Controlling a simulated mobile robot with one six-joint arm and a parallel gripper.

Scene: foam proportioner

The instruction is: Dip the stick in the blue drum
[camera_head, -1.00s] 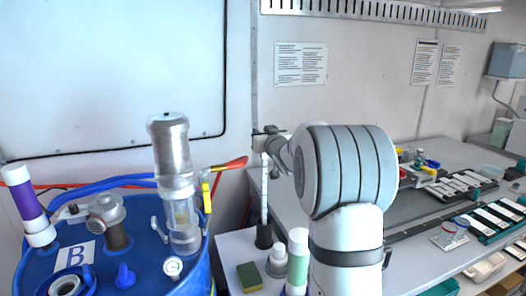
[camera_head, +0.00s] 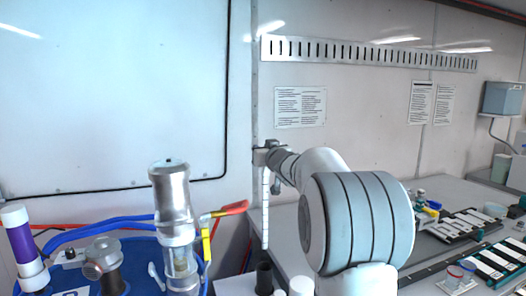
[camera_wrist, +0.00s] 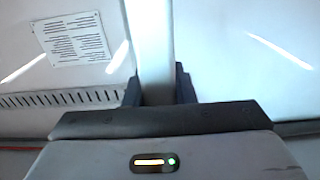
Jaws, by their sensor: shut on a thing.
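My gripper (camera_head: 264,157) is shut on the upper end of a white stick (camera_head: 265,210), which hangs upright beneath it. In the wrist view the stick stands pale between the dark fingers (camera_wrist: 158,92). The stick's lower end is just above a black holder (camera_head: 264,279); whether they touch is hard to tell. The blue drum (camera_head: 139,252) is at the lower left, left of my gripper, and its lower part is cut off by the frame. A clear-and-metal cylinder (camera_head: 174,210) and a grey fitting (camera_head: 103,259) stand on its top.
A purple-and-white tube (camera_head: 22,243) stands at the drum's left. A red-and-yellow handled valve (camera_head: 225,211) sticks out between drum and stick. Blue hoses (camera_head: 95,225) run behind the drum top. White bottle tops are near the holder. The wall is close behind.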

